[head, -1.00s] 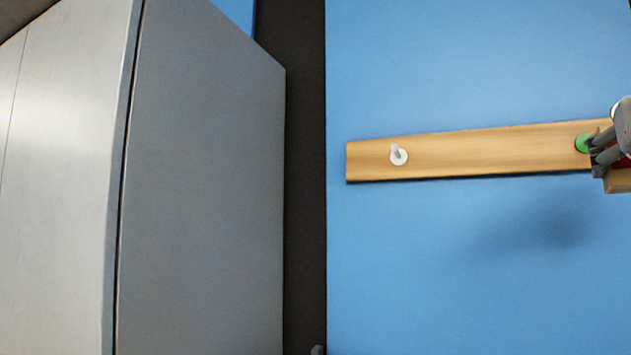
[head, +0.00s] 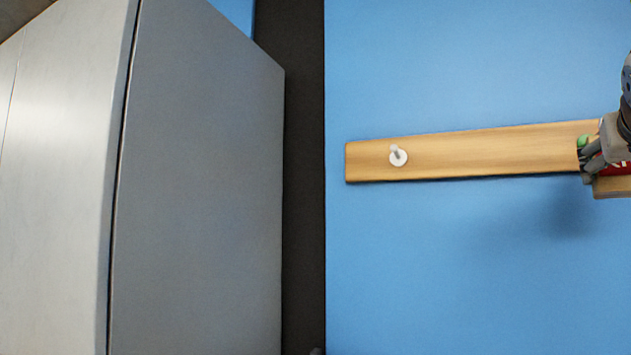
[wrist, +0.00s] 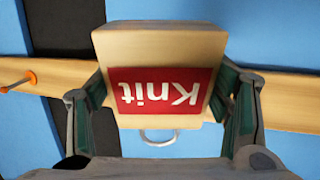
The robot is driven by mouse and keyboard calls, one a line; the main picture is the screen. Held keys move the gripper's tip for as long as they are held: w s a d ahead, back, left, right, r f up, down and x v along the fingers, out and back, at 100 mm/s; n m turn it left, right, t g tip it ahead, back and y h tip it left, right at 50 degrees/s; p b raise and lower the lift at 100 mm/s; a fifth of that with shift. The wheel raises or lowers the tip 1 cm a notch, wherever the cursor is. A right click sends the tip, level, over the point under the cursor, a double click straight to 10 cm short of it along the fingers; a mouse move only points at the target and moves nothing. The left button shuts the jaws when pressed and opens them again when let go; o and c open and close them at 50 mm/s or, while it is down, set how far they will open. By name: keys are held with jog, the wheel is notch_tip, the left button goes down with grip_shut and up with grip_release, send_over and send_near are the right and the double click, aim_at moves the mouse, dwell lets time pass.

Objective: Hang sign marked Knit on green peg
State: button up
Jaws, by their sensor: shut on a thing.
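The Knit sign (wrist: 158,38) is a wooden block with a red label, its word upside down in the wrist view. A metal ring (wrist: 158,139) sticks out from its lower side there. My gripper (wrist: 168,88) is shut on the sign, one finger on each side. In the head view, my gripper (head: 590,162) and the sign (head: 612,188) are at the right edge, in front of the rail's right end. The green peg (head: 583,141) shows just beside my fingers, partly hidden by them. I cannot tell whether the ring touches the peg.
The wooden rail (head: 490,152) runs across the blue wall (head: 470,270), with a white peg (head: 398,156) near its left end. An orange peg (wrist: 30,77) shows at left in the wrist view. A grey cabinet (head: 200,190) fills the left. The wall below the rail is clear.

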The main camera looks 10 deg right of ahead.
jog(key=w+d+f+b, duration=0.1)
jog(key=w+d, duration=0.2)
jog(key=w, duration=0.2)
jog(key=shift+w+d+f, duration=0.15)
jog(key=shift+w+f, duration=0.05)
jog(key=shift+w, duration=0.1)
dwell(0.6)
dwell(0.6)
jog(key=o, duration=1.2)
jog(key=shift+c, duration=0.2)
jog(key=shift+f, duration=0.1)
